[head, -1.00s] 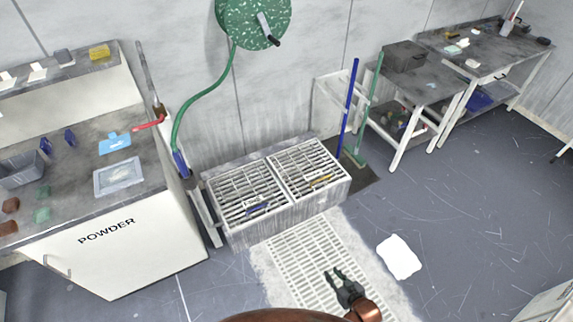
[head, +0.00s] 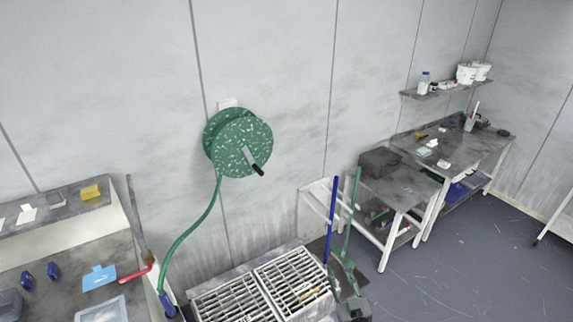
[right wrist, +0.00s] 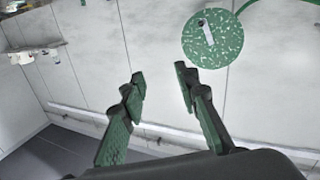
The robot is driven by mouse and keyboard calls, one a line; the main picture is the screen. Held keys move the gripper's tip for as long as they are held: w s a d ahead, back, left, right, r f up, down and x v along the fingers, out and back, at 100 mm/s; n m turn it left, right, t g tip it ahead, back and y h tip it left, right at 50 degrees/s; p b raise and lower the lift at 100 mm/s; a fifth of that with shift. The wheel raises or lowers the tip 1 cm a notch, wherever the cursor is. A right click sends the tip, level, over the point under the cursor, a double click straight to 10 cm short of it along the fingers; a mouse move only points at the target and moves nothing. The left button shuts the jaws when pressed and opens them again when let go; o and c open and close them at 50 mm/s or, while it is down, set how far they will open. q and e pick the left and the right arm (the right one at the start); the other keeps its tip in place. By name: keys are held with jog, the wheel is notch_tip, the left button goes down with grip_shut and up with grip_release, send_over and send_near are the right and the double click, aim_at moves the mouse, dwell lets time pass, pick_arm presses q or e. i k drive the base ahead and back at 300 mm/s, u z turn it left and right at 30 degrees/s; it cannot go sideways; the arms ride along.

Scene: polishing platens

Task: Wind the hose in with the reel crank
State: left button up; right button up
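The green speckled hose reel (head: 230,145) is mounted on the back wall in the head view. Its crank (head: 251,157) has a light arm and a dark handle, on the reel's front face. The green hose (head: 192,238) hangs from the reel to a blue end (head: 168,305) beside the left bench. My right gripper (head: 345,266) is low and right of the reel, well apart from it. In the right wrist view, its green-padded fingers (right wrist: 159,76) are spread and empty. The reel (right wrist: 212,55) shows beyond them, with the crank (right wrist: 206,33). My left gripper is out of view.
A slatted grate sink (head: 262,291) stands below the reel. A blue-handled pole (head: 331,220) and a green-handled one (head: 352,215) stand near my right gripper. Benches stand left and right; a shelf (head: 445,90) is at right. The wall around the reel is clear.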

aim_at(248, 155)
jog(key=i, duration=1.15)
jog(key=u, duration=0.55)
jog(key=i, duration=0.6)
jog(key=u, duration=0.25)
